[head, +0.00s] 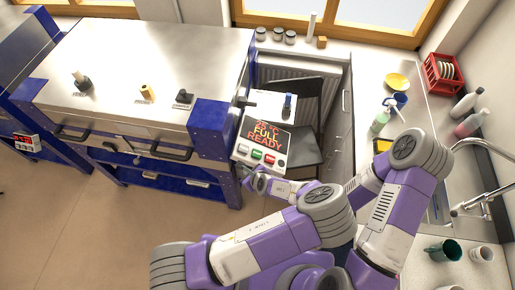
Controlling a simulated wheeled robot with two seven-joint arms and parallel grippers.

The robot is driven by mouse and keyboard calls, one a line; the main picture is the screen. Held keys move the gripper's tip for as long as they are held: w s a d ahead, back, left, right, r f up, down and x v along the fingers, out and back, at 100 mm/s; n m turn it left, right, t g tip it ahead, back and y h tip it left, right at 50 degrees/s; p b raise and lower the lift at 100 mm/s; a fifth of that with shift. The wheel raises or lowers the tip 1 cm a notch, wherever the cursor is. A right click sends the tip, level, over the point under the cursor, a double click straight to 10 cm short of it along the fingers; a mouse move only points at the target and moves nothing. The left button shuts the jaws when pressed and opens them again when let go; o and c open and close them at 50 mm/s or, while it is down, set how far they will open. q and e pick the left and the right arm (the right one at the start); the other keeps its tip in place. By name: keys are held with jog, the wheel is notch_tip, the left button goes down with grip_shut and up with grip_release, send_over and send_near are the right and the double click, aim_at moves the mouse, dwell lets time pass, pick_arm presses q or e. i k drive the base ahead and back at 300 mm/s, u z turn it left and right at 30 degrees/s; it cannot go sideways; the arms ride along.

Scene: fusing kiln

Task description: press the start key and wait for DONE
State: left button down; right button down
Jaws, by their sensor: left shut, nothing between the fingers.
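The control box (280,151) stands at the right end of the kiln bench, with a black display (265,134) that reads 25 °C, FULL, READY in orange-red letters. Below the display is a row of keys, including a green key (257,155) and a red key (270,160); their labels are too small to read. My left gripper (250,180) is shut and empty, just in front of the box's near edge. It appears apart from the keys. My right arm shows at the right, but its gripper is not in view.
The kiln's steel lid (150,55) with handles fills the left. A chair (305,145) stands behind the box.

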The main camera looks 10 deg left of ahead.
aim_at(256, 153)
jog(key=z, duration=3.25)
jog(key=k, duration=1)
jog(key=u, duration=2)
jog(key=i, duration=0.5)
jog(key=u, duration=0.05)
